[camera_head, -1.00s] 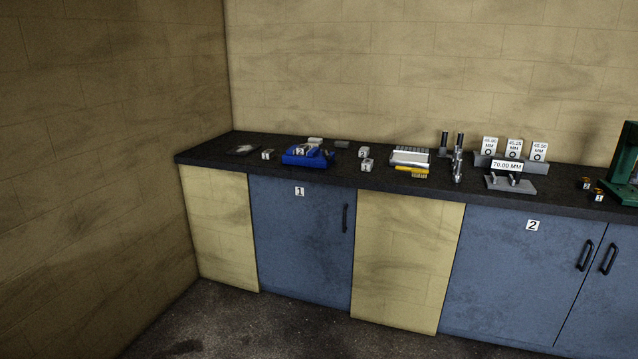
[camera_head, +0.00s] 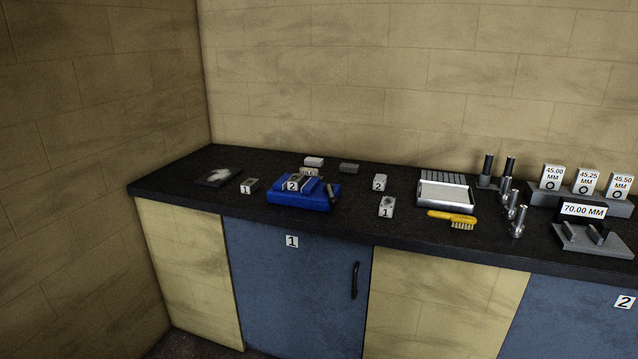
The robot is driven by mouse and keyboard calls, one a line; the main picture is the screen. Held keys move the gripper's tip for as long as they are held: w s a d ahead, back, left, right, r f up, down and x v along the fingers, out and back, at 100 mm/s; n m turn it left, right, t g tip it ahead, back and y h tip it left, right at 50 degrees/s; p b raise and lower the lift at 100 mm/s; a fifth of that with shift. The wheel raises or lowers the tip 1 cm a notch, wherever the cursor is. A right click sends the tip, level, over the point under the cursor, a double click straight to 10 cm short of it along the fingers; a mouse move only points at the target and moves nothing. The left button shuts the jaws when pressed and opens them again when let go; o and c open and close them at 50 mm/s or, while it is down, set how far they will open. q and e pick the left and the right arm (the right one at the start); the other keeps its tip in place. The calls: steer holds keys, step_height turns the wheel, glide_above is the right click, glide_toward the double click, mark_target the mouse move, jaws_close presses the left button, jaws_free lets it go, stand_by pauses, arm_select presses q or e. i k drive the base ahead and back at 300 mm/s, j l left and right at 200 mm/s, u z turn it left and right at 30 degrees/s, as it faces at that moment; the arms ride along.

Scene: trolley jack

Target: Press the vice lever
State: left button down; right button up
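A blue vice (camera_head: 292,197) sits on the dark worktop above cabinet door 1. A block labelled 2 (camera_head: 293,184) sits at its top, in or on the jaws; I cannot tell which. A dark lever (camera_head: 331,194) stands at the vice's right end, tilted. Neither of my grippers is in view, and nothing of mine touches the vice.
The worktop (camera_head: 160,183) runs along the wall from the left corner. Small blocks, a tray (camera_head: 445,194), a yellow brush (camera_head: 452,218), metal cylinders (camera_head: 518,221) and gauge blocks (camera_head: 586,182) stand right of the vice. The worktop's front edge before the vice is clear.

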mark_target(328, 187)
steer(key=i+z, duration=0.2)
steer(key=i, duration=0.35)
steer(key=i+j+z, duration=0.2)
steer(key=i, duration=0.35)
steer(key=i+j+z, duration=0.15)
steer(key=i, duration=0.35)
steer(key=j, duration=0.1)
